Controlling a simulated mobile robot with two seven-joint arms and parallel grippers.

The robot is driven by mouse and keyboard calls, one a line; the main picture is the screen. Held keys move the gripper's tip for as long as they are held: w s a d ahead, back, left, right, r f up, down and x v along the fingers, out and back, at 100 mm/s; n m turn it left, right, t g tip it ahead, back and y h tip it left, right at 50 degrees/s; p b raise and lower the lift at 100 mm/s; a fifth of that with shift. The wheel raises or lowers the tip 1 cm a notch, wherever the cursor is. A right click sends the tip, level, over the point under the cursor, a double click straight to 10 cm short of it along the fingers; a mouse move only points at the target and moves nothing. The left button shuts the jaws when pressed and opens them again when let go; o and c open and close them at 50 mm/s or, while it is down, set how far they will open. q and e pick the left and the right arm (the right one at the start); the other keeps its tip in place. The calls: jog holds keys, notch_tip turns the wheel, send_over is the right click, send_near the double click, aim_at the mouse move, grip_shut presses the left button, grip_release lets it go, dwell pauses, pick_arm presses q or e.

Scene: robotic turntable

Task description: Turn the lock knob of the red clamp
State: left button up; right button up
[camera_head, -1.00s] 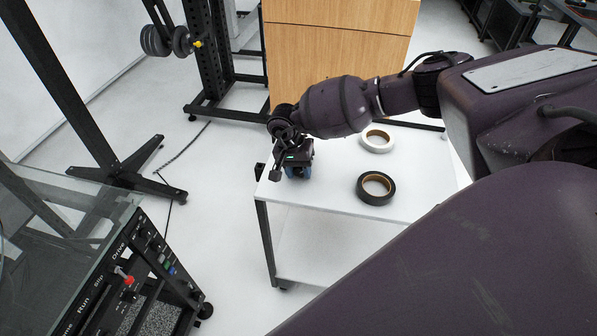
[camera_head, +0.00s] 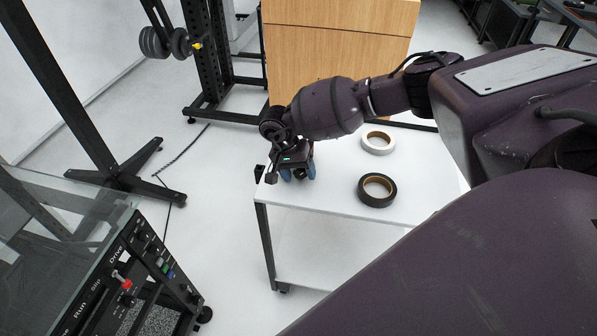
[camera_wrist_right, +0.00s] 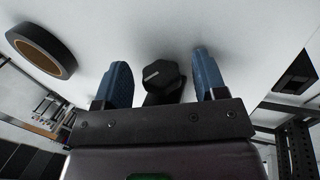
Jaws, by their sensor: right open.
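My right gripper (camera_head: 298,175) is open over the left end of the white table, its two blue fingers pointing down. In the right wrist view, the open fingers (camera_wrist_right: 160,82) stand on either side of a black many-sided knob (camera_wrist_right: 162,76) with a pale line on its face. A visible gap separates the knob from each finger. In the head view the gripper hides the knob. No red clamp body shows in either view, so I cannot tell what the knob is fixed to. My left gripper is not in view.
A black tape roll (camera_head: 377,190) and a white tape roll (camera_head: 378,142) lie on the white table (camera_head: 335,196), right of the gripper. A small black piece (camera_head: 259,172) sits at its left edge. A control panel (camera_head: 135,270) with a red-topped switch stands lower left.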

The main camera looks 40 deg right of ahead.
jog(key=v, duration=1.1)
jog(key=shift+f, duration=0.1)
